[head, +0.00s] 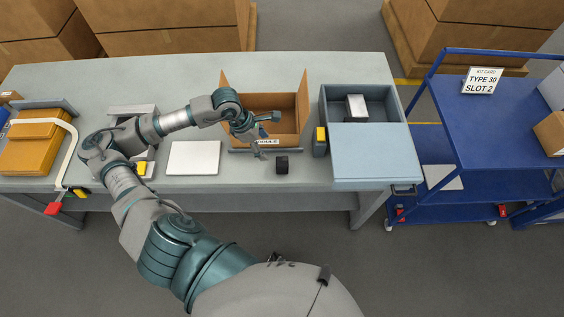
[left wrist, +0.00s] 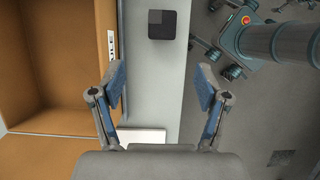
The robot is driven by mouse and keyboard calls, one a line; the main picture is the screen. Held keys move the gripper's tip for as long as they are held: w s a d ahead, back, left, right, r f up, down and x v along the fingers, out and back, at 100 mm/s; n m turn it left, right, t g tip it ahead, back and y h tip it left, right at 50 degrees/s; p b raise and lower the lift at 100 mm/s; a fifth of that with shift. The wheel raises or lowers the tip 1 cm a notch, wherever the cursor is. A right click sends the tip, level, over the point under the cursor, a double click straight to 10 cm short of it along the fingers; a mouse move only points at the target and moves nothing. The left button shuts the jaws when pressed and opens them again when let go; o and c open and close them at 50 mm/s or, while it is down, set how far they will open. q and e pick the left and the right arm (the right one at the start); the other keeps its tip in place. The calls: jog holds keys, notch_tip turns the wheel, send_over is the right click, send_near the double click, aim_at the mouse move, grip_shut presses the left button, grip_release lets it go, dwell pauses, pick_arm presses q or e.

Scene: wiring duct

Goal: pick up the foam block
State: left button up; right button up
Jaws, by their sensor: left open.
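The foam block appears to be the small dark cube (head: 282,165) on the table near its front edge, just in front of the open cardboard box (head: 303,108). It also shows in the left wrist view (left wrist: 169,24), at the top, on the grey table strip beside the box. My left gripper (head: 262,148) is open and empty, to the left of the cube and near the box's front side. In the left wrist view the two fingers (left wrist: 160,82) are spread wide, and the cube lies beyond their tips, apart from them. My right gripper is not in view.
A white flat panel (head: 194,158) lies left of the box. A grey-blue bin (head: 375,152) with a light object inside stands to the right. An orange case (head: 32,150) is at the far left. A blue cart (head: 500,120) stands right of the table.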

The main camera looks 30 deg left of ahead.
aim_at(279, 161)
pick_arm(q)
jog(key=x, duration=0.7)
jog(key=shift+w+d+f+p, duration=0.2)
jog(key=shift+d+p, duration=0.1)
jog(key=shift+d, duration=0.1)
jog(key=shift+w+d+f, duration=0.1)
jog(key=shift+d+f, duration=0.2)
jog(key=shift+f, duration=0.25)
jog(key=shift+d+f, duration=0.15)
jog(key=shift+f, duration=0.2)
jog(key=p+x, duration=0.1)
jog(key=x, duration=0.3)
jog(key=shift+w+f, duration=0.1)
jog(key=shift+f, duration=0.15)
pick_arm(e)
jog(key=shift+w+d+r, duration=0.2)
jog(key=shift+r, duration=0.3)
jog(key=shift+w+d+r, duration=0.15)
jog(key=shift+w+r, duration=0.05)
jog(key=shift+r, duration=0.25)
pick_arm(q)
jog(key=shift+c, duration=0.8)
jog(key=c, duration=0.7)
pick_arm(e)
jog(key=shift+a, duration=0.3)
